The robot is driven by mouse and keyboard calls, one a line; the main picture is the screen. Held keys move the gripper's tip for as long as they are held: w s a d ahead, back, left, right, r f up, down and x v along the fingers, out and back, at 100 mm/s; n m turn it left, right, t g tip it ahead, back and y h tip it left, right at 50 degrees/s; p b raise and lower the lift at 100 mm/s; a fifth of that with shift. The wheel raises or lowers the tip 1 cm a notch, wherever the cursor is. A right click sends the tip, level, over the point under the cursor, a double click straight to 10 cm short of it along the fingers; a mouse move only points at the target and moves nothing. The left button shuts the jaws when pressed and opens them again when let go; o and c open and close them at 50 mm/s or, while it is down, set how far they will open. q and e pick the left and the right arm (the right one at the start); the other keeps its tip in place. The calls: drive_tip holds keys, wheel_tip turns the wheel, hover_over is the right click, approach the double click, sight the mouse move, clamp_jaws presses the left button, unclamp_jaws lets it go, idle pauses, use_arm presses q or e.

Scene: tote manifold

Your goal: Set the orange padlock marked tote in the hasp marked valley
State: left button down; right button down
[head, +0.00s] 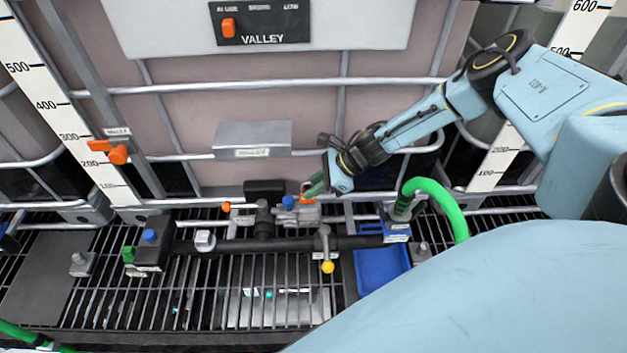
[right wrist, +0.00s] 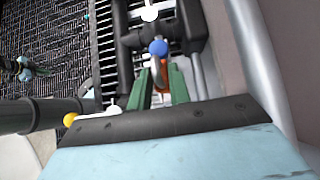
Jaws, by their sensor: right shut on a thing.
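My right gripper (head: 313,191) reaches in from the right, low in front of the caged tank. Its green fingers are shut on the orange padlock (head: 306,199), of which only a small part shows. In the right wrist view the padlock (right wrist: 164,72) shows as orange between the green fingers (right wrist: 160,85), with a grey curved part beside it. A blue knob (right wrist: 158,47) is just beyond the fingertips. The hasp marked valley cannot be told for certain; small labels near the pipe are too blurred to read. My left gripper is not in view.
A black pipe (head: 280,244) with valves runs over a grating (head: 200,300). A yellow-tipped lever (head: 327,266), a blue tray (head: 372,275) and a green hose (head: 450,205) are at the right. The panel (head: 262,22) above reads VALLEY. An orange handle (head: 116,153) is at left.

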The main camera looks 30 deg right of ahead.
drive_tip(key=shift+f, duration=0.4)
drive_tip(key=shift+f+b, duration=1.35)
drive_tip(key=shift+f, duration=0.2)
drive_tip(key=shift+f+b, duration=1.5)
drive_tip(key=shift+f, duration=0.35)
drive_tip(key=c, duration=1.2)
unclamp_jaws()
